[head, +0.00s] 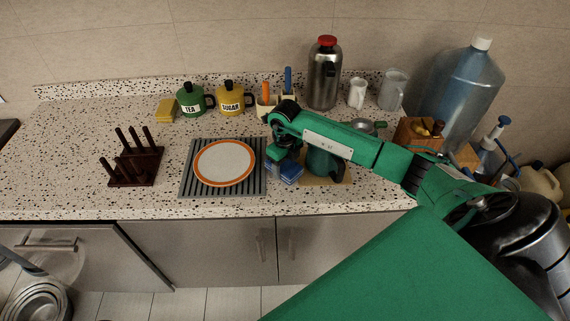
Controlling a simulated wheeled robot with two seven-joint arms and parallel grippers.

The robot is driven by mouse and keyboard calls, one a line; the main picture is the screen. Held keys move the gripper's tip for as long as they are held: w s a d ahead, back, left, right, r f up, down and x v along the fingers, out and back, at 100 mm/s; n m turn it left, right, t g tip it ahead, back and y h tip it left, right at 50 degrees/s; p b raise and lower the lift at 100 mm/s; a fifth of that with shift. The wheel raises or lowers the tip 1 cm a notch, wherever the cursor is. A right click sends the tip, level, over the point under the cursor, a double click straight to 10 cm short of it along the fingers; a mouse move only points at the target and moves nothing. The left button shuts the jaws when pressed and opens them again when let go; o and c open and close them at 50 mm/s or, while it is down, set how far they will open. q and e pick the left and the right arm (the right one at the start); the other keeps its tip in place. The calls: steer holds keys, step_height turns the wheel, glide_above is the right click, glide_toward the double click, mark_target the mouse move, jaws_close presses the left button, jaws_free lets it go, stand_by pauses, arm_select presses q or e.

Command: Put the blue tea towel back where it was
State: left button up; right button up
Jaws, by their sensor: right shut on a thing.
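The blue tea towel (291,173) shows as a small folded blue bundle just right of the striped grey mat. My right gripper (280,158) reaches in from the right, points down and is shut on the towel. The arm and wrist hide part of the grip. I cannot tell whether the towel touches the counter. My left gripper is not in view.
A white plate with an orange rim (224,162) lies on the striped mat (189,184). A dark green pot (318,163) stands on a board right of the towel. A dark wooden rack (134,167) stands left. Canisters, a steel flask (324,80) and jugs line the back.

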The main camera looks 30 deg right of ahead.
mark_target(285, 163)
steer(key=shift+f, duration=0.3)
steer(key=o, duration=0.9)
steer(key=shift+o, duration=0.2)
steer(key=shift+r, duration=0.1)
steer(key=shift+r, duration=0.25)
steer(key=shift+w+r, duration=0.1)
steer(key=shift+r, duration=0.15)
step_height(285, 163, up, 10)
steer(key=b, duration=0.4)
steer(key=shift+r, duration=0.75)
